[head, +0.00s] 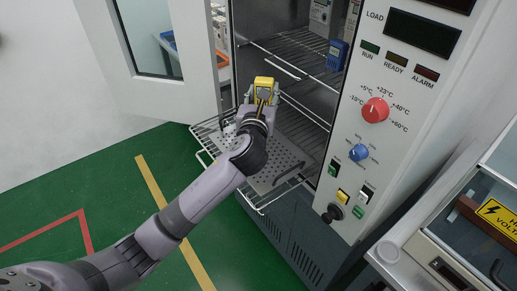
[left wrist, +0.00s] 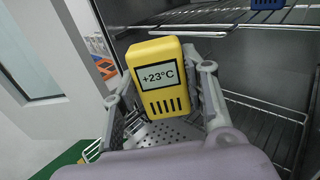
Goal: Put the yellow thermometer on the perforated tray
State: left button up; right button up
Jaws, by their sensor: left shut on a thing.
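The yellow thermometer (left wrist: 160,78) is upright between the fingers of my left gripper (left wrist: 160,95) in the left wrist view, its display reading +23°C. In the head view the yellow thermometer (head: 264,84) shows at the tip of my left gripper (head: 262,98), which is shut on it. The perforated tray (head: 282,165) sits on a pulled-out wire rack in front of the chamber. The thermometer appears above the tray's far part; the tray also shows below it in the left wrist view (left wrist: 172,132). My arm hides part of the tray. My right gripper is not in view.
A blue device (head: 337,54) stands on the upper wire shelf (head: 300,50) inside the chamber. The control panel with a red knob (head: 375,110) is to the right. A white wall with a window stands at left. The tray's visible surface is bare apart from its handle.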

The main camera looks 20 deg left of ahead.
pick_arm(q)
jog(key=shift+w+d+r, duration=0.1)
jog(key=shift+w, duration=0.2)
notch_tip(320, 180, down, 15)
jog(key=b, duration=0.3)
jog(key=shift+b, duration=0.35)
notch_tip(320, 180, down, 4)
jog(key=shift+f+b, duration=0.25)
jog(key=shift+b, duration=0.6)
jog(key=o, duration=0.9)
jog(key=shift+f, duration=0.1)
jog(key=s, duration=0.5)
jog(key=s+d, duration=0.1)
jog(key=s, duration=0.1)
jog(key=shift+s, duration=0.2)
